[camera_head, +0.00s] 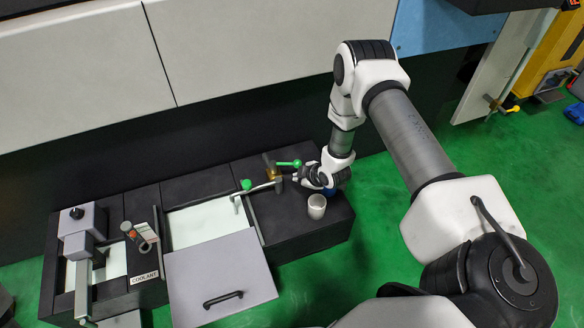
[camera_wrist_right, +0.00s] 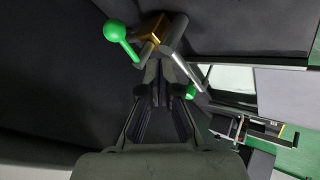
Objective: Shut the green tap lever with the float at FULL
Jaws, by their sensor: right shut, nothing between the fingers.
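The green tap lever (camera_head: 289,163) with a round knob sits on a brass tap (camera_head: 271,170) at the back of the dark coolant unit. In the right wrist view the lever (camera_wrist_right: 122,40) slants out to the left of the brass tap body (camera_wrist_right: 160,36). My right gripper (camera_head: 287,178) is shut and empty, just in front of the tap; its fingertips (camera_wrist_right: 158,72) are just below the tap body in the wrist view. I cannot tell whether they touch. The float and its FULL mark cannot be made out. My left gripper is not in view.
A second green knob (camera_head: 246,184) is by the spout over the open tank. A grey lid (camera_head: 220,280) with a black handle and a COOLANT label (camera_head: 144,277) are at the front.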

